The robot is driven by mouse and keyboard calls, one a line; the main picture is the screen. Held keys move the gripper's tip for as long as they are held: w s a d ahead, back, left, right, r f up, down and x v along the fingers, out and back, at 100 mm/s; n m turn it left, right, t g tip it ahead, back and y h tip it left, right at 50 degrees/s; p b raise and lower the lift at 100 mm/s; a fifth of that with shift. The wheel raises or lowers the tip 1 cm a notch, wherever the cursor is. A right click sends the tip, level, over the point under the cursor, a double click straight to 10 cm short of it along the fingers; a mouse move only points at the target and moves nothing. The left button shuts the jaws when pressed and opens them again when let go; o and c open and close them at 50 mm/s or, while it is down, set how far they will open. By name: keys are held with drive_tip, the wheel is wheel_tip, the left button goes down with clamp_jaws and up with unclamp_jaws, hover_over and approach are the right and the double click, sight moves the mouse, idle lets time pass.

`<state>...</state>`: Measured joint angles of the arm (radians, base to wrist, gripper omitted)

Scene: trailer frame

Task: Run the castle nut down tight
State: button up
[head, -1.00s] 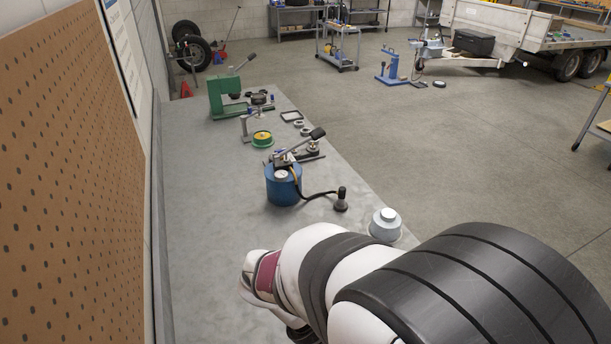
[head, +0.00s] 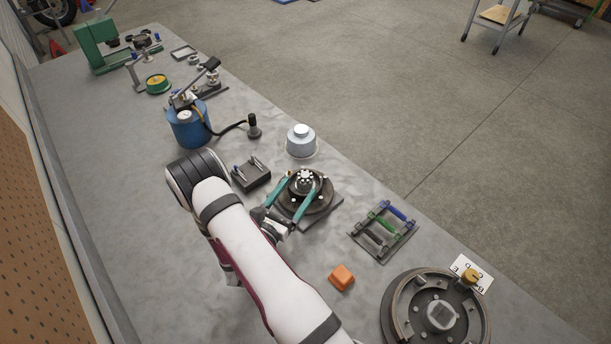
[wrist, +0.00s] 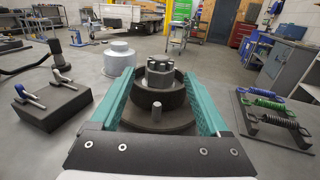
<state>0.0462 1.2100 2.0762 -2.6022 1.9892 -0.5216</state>
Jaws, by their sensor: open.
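The castle nut (wrist: 160,70) is grey with slots in its top. It sits at the centre of a dark round hub (wrist: 174,100), which stands on a plate on the bench. In the head view the nut (head: 306,176) and hub (head: 322,199) are partly covered by my gripper (head: 303,181). My gripper (wrist: 162,72) is open, with one teal finger on each side of the hub and the nut near the middle between the tips. A short grey stud (wrist: 157,111) stands on the near side.
A spring rack (head: 384,231) lies right. An orange block (head: 341,277) and a brake drum assembly (head: 397,325) are nearer. Bare bench lies left of my arm.

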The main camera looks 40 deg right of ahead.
sight(300, 184)
drive_tip(key=x, duration=0.5)
drive_tip(key=shift+w+d, duration=0.1)
drive_tip(key=shift+d, duration=0.1)
clamp_jaws()
drive_tip(key=shift+m+g+h, duration=0.3)
drive_tip(key=shift+m+g, duration=0.5)
drive_tip(key=shift+g, duration=0.4)
unclamp_jaws()
